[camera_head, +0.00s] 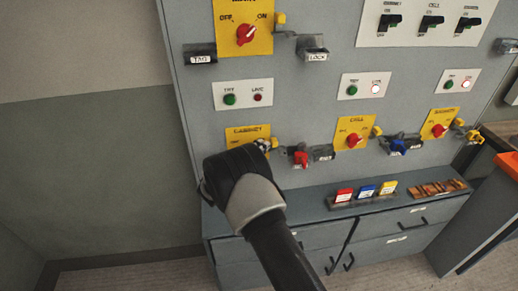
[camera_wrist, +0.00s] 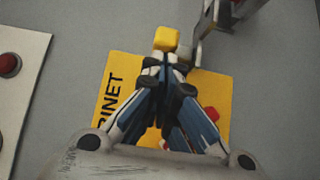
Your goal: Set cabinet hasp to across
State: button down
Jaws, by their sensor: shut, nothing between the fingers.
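The cabinet plate (camera_head: 247,131) is a yellow panel at the lower left of the grey board, partly hidden by my arm in the head view. In the wrist view the plate (camera_wrist: 122,75) fills the middle, with parts of a red knob (camera_wrist: 211,113) behind my fingers. The cabinet hasp shows a yellow end (camera_wrist: 166,38) just beyond my fingertips; I cannot tell whether they touch. Its exact position is unclear. My gripper (camera_wrist: 166,75) is shut and empty in front of the plate; it hides much of it.
A grey bracket (camera_wrist: 199,38) stands beside the hasp, with a red padlock (camera_head: 301,159) near it in the head view. The cell plate (camera_head: 355,128) is to the right. The wall at left is clear.

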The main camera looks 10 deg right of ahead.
aim_at(275, 146)
jog(key=d+b, duration=0.2)
jog(key=d, duration=0.3)
jog(key=shift+d+f+b, duration=0.1)
jog(key=shift+d+b, duration=0.25)
jog(key=shift+a, duration=0.15)
